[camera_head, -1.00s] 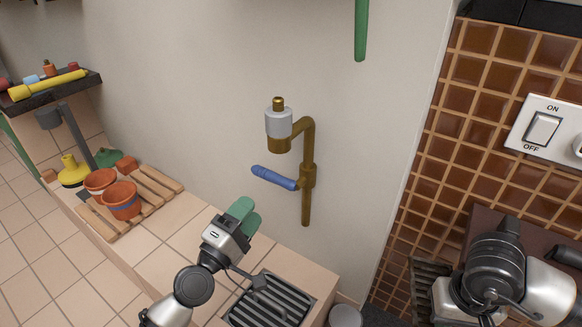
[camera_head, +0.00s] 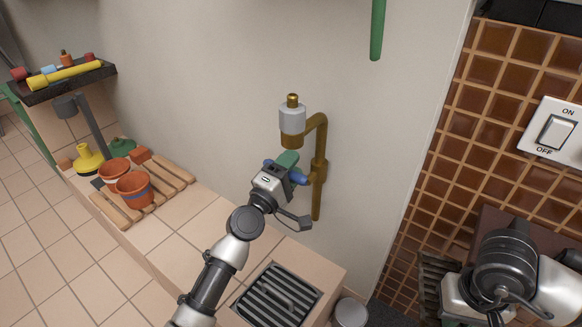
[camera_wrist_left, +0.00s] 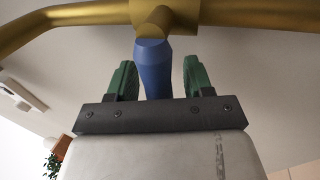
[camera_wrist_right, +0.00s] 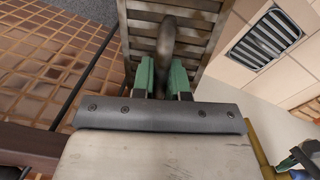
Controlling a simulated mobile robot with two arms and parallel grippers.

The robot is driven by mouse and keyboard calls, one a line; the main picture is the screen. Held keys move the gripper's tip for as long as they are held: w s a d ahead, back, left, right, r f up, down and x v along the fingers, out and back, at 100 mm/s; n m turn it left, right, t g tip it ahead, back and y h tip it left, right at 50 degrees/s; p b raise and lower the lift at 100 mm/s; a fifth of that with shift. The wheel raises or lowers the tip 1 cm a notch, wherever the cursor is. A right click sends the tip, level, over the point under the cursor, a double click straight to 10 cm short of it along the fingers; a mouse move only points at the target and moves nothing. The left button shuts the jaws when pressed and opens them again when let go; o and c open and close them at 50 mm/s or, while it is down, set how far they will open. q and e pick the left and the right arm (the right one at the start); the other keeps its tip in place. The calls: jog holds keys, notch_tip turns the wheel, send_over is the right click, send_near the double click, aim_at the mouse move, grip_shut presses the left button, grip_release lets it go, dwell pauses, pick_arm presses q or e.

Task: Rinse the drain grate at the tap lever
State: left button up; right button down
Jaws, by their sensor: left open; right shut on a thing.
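The blue tap lever (camera_head: 299,178) sticks out from the brass tap pipe (camera_head: 319,172) on the wall. My left gripper (camera_head: 286,163) is at the lever; in the left wrist view its open green fingers stand on either side of the blue lever (camera_wrist_left: 154,70), with gaps visible. The slatted drain grate (camera_wrist_right: 202,38) is in the right wrist view, its dark handle between the green fingers of my right gripper (camera_wrist_right: 163,78), shut on it. In the head view the grate (camera_head: 430,280) shows at lower right, partly hidden by my right arm.
A slatted floor drain (camera_head: 258,302) is set in the tiled ledge below the tap. A round metal container (camera_head: 350,313) stands beside the ledge. Terracotta pots (camera_head: 134,189) stand on a wooden rack (camera_head: 108,210) at left. A light switch (camera_head: 556,132) is on the tiled wall.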

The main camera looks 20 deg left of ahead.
pick_arm(q)
grip_shut()
jog(key=shift+d+r+m+g+h, duration=0.1)
jog(key=shift+r+m+g+h, duration=0.25)
jog(key=shift+m, duration=0.75)
jog(key=shift+d+r+m+g+h, duration=0.15)
jog(key=shift+r+m+h, duration=0.25)
jog(key=shift+m, duration=0.7)
jog(key=shift+a, duration=0.1)
grip_release()
jog(key=v, duration=1.2)
jog(key=shift+p, duration=0.35)
jog(key=shift+f, duration=0.1)
